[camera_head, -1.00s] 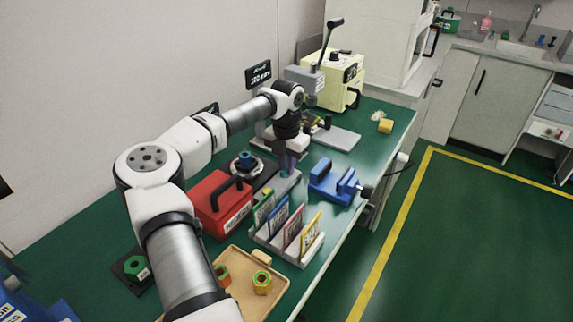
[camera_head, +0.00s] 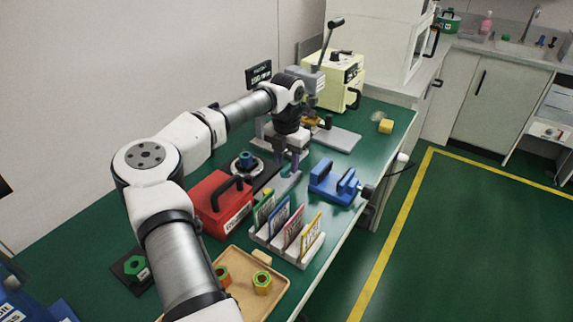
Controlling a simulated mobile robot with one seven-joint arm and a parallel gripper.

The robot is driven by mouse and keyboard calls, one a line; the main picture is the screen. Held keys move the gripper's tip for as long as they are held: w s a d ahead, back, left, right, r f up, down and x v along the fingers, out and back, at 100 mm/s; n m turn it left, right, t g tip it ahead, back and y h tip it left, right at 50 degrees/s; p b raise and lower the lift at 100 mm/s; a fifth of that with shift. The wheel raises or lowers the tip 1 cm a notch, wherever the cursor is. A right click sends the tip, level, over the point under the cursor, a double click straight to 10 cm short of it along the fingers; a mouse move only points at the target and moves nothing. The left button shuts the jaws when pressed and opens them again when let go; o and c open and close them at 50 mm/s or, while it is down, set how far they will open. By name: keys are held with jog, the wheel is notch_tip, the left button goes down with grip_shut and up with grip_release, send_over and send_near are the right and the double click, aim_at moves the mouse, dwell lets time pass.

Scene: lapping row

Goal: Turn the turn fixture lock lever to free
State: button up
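A round dark fixture with a blue centre (camera_head: 245,160) stands left of my gripper, behind the red box. I cannot tell which part is the turn fixture's lock lever; it is small or hidden by my gripper and wrist. Whether the fingertips touch the grey plate is unclear.
A red box with a black handle (camera_head: 217,207) stands at left. A rack of coloured cards (camera_head: 275,248) is in front, and a blue vise (camera_head: 328,183) is at right. A press with a tall lever (camera_head: 304,74) and a cream machine (camera_head: 335,75) stand behind.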

aim_at(287, 167)
notch_tip(287, 167, up, 12)
jog(key=shift+r+b, duration=0.2)
jog(key=shift+b, duration=0.25)
